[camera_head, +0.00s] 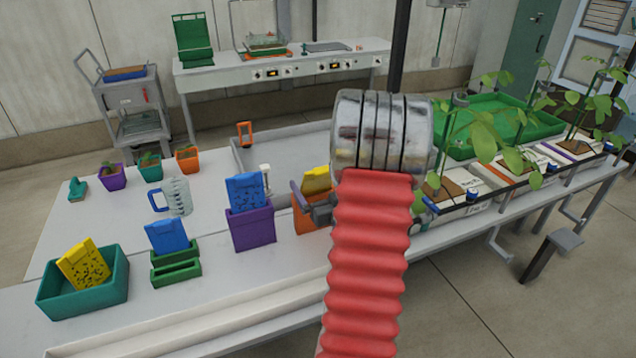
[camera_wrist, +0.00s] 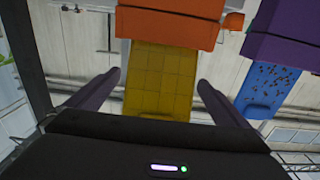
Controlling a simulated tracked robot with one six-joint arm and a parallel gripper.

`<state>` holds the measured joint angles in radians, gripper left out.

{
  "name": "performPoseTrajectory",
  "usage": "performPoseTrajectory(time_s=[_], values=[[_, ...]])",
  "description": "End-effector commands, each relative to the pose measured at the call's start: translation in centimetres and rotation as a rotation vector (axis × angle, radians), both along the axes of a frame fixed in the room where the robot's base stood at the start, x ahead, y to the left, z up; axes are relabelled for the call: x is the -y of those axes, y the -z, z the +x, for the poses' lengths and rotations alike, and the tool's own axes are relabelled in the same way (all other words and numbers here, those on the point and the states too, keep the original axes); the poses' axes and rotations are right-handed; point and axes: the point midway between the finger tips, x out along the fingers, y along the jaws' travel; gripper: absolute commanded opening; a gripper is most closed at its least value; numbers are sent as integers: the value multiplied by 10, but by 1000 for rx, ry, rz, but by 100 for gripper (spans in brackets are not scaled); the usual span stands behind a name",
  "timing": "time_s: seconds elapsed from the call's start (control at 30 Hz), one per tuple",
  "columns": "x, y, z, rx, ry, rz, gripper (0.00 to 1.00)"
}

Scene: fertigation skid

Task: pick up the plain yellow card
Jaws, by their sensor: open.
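The plain yellow card (camera_head: 316,179) stands in an orange holder (camera_head: 308,222), partly hidden behind my arm in the head view. In the wrist view, which appears upside down, the yellow card (camera_wrist: 160,85) shows faint grid lines and no dark spots, and it sticks out of the orange holder (camera_wrist: 168,25). My gripper (camera_wrist: 160,78) is open, with one finger on each side of the card and a visible gap on both sides. In the head view my gripper (camera_head: 308,202) is beside the orange holder, mostly hidden by my arm.
A purple holder (camera_head: 253,230) with a spotted blue card (camera_head: 245,192) stands left of the orange holder. Further left are a green rack (camera_head: 176,268) with a plain blue card (camera_head: 167,237) and a teal bin (camera_head: 95,299) with a spotted yellow card (camera_head: 84,264).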

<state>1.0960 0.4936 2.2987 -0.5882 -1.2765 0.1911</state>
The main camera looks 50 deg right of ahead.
Motion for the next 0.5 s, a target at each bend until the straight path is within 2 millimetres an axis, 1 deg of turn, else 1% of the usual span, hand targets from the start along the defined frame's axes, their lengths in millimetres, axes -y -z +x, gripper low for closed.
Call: performPoseTrajectory(time_s=[0.07, 0.5], values=[[0, 0, 0, 0, 0, 0, 100], [-1, 0, 1, 0, -1, 0, 69]])
